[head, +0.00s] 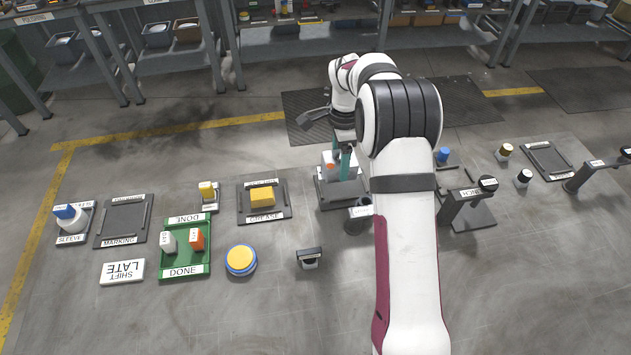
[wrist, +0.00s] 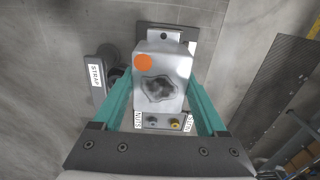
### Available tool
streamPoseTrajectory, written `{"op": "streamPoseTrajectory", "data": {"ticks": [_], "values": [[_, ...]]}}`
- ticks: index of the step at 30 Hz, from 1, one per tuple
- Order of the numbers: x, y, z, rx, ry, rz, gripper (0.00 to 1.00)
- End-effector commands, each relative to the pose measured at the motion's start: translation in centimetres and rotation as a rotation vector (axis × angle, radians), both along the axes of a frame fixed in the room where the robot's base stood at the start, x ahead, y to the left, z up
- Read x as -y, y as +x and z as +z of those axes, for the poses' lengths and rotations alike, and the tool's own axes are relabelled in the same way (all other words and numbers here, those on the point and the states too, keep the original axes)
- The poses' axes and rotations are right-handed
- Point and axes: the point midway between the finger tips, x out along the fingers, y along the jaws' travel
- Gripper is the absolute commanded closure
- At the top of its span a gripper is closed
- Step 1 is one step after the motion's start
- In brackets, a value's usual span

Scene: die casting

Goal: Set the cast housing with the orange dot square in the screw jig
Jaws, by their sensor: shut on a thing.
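The grey cast housing with the orange dot (wrist: 172,67) is between the teal fingers of my gripper (wrist: 162,80), which is shut on its two sides. The dot is at its upper left and a dark, irregular recess is in its middle. In the head view the housing (head: 327,158) is partly hidden behind a finger of my gripper (head: 340,161). It is over a dark plate fixture (head: 346,192), which also shows beyond it in the wrist view (wrist: 187,35). I cannot read a screw-jig label, or tell whether the housing touches the plate.
A STRAP holder (wrist: 96,76) stands just left of the housing. The grease fixture (head: 283,212) with a yellow block is left of it, then the green DONE tray (head: 186,272) with two parts. A clamp-like stand (head: 463,205) is right of my arm.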

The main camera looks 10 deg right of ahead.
Motion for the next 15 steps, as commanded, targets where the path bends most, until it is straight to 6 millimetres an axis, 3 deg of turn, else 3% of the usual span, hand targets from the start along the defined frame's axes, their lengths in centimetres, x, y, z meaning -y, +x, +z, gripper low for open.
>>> {"op": "streamPoseTrajectory", "data": {"ticks": [4, 15], "values": [[1.8, 1.1, -0.5, 0.001, 0.000, -0.013, 1.00], [1.8, 1.0, -4.7, 0.000, 0.000, -0.012, 1.00]]}}
